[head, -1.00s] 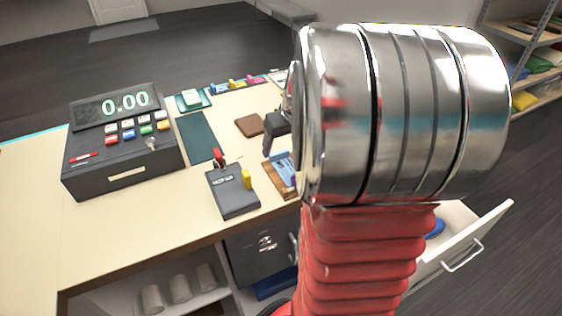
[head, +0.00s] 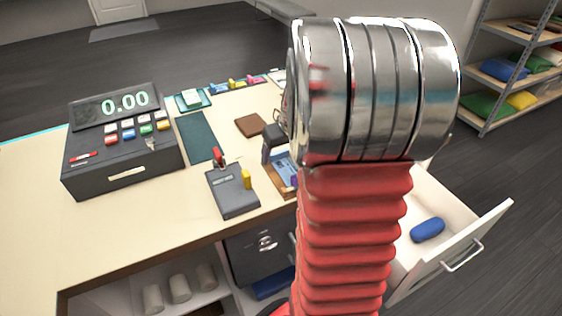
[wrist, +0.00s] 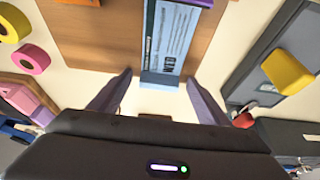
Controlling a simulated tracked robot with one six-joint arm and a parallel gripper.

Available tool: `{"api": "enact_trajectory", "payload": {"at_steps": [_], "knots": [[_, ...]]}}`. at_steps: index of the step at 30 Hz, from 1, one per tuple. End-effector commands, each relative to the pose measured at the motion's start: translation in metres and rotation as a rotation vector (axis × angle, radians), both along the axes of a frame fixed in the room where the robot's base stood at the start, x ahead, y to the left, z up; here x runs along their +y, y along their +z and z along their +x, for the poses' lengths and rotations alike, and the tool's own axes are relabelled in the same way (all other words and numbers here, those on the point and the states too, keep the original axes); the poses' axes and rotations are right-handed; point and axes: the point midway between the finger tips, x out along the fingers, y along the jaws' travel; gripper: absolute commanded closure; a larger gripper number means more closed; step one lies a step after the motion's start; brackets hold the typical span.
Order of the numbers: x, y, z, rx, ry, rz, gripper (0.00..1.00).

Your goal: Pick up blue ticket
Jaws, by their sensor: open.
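In the head view the ticket (head: 281,164) is partly hidden by my arm. My gripper (wrist: 158,78) is open, with one finger on either side of the ticket's near end. Whether the fingers are down at ticket height I cannot tell. In the head view only a dark part of my gripper shows beside the ticket.
A dark grey device with a yellow part (head: 234,190) stands close to the board. A cash register (head: 122,140) stands at the left. A brown square (head: 250,125) lies behind. An open drawer (head: 470,235) holding a blue object (head: 428,229) is at the right.

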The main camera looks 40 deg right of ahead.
Motion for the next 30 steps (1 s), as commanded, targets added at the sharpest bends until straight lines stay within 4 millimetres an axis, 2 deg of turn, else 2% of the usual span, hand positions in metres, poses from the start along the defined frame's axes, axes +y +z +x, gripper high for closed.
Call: {"api": "enact_trajectory", "payload": {"at_steps": [5,23,30], "knots": [[-0.0002,0.0002,-0.0001,0.000,0.000,0.000,0.31],[-0.0002,0.0001,-0.0002,0.000,-0.001,0.000,0.73],[-0.0003,0.0009,-0.0001,0.000,-0.001,0.000,0.73]]}}
